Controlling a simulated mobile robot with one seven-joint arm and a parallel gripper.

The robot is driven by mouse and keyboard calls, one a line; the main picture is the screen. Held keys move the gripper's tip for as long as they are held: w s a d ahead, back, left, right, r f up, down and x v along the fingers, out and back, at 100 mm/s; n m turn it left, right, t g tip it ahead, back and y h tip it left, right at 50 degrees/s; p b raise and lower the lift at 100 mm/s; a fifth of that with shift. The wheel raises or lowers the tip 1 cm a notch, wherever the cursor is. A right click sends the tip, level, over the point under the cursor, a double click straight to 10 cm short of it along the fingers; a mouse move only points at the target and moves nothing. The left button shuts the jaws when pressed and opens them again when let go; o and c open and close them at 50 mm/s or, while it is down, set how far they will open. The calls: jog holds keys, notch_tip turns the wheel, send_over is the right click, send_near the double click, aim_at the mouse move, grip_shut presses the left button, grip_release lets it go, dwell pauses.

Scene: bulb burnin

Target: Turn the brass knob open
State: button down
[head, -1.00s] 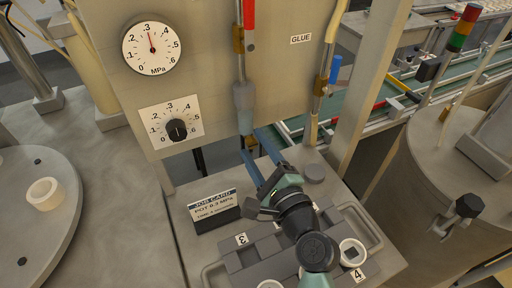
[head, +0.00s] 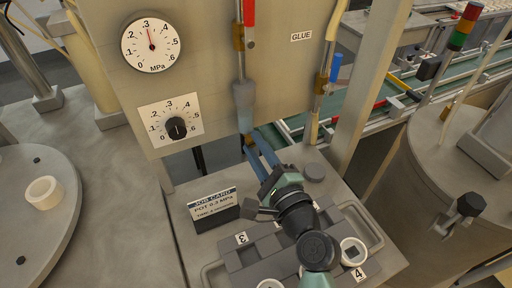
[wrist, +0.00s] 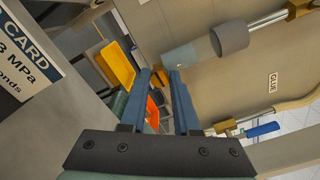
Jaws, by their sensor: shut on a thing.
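The brass knob (head: 249,140) sits at the lower end of the grey-blue bowl (head: 243,105) on the machine's panel; only a small part of it shows. My gripper (head: 251,146) reaches up to it from the lower right, with its blue fingers shut on the knob. In the wrist view the two fingertips (wrist: 159,72) meet the end of the bowl (wrist: 185,54), and the knob is mostly hidden between them. How far the knob is turned cannot be told.
A pressure gauge (head: 152,44) reads near .3 MPa, above a black dial (head: 176,128). A job card (head: 213,204) stands left of my gripper. A red-handled line, a blue-handled valve (head: 335,67) and a tray (head: 240,257) with white rings are close by.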

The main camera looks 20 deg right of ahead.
jog(key=n, duration=0.1)
jog(key=n+b, duration=0.2)
jog(key=shift+f+n, duration=0.25)
jog(key=shift+n, duration=0.15)
jog(key=n+b, duration=0.3)
jog(key=n, duration=0.1)
jog(key=shift+n, duration=0.3)
jog(key=n+b, duration=0.4)
jog(key=n, duration=0.1)
jog(key=shift+n+b, duration=1.1)
jog(key=shift+n, duration=0.8)
jog(key=shift+r, duration=0.1)
jog(key=c, duration=0.7)
grip_release()
jog(key=shift+o, duration=0.2)
jog(key=s, duration=1.3)
jog(key=shift+d+b, duration=0.25)
jog(key=shift+b, duration=0.1)
